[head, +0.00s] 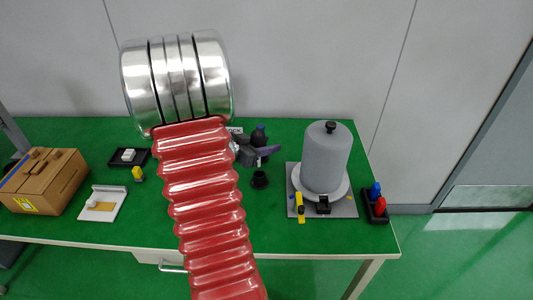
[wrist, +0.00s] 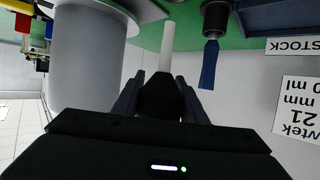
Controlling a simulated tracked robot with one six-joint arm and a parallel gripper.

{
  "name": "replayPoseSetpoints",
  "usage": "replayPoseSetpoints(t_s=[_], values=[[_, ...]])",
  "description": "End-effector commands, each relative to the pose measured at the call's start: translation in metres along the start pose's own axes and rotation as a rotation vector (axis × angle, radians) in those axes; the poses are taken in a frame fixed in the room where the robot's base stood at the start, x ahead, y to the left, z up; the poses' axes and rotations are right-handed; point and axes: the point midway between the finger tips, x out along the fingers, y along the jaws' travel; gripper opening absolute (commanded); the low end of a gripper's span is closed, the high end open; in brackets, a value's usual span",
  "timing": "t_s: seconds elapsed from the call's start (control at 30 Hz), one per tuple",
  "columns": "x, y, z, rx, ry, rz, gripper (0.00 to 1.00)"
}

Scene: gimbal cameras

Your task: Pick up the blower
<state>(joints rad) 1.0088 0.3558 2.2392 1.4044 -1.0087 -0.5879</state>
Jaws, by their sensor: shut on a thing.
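The blower (wrist: 160,95) is in the wrist view, a black body with a pale nozzle pointing away from the wrist. My gripper (wrist: 160,98) has a finger on each side of the black body and is shut on it. In the head view my gripper (head: 268,150) is above the green table, left of the large grey cylinder. The blower cannot be made out clearly there. My red arm hides part of the table in that view.
The grey cylinder (head: 325,160) stands close to the right of my gripper. A black cup (head: 260,180) stands on the green table (head: 280,225) below. A cardboard box (head: 43,181) is far left; a small rack (head: 376,207) is right.

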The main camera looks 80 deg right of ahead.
Motion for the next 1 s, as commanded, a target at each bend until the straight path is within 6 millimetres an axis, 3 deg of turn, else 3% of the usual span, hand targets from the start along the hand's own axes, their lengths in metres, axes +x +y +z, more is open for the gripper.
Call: replayPoseSetpoints(t_s=[0.2,0.77,0.8,1.0], values=[[-0.007,0.0,-0.017,0.001,0.0,-0.001,0.13],[-0.008,0.0,-0.019,0.0,0.0,0.0,0.13],[-0.008,0.0,-0.019,0.0,0.0,0.0,0.38],[-0.008,0.0,-0.019,0.0,0.0,0.0,0.24]])
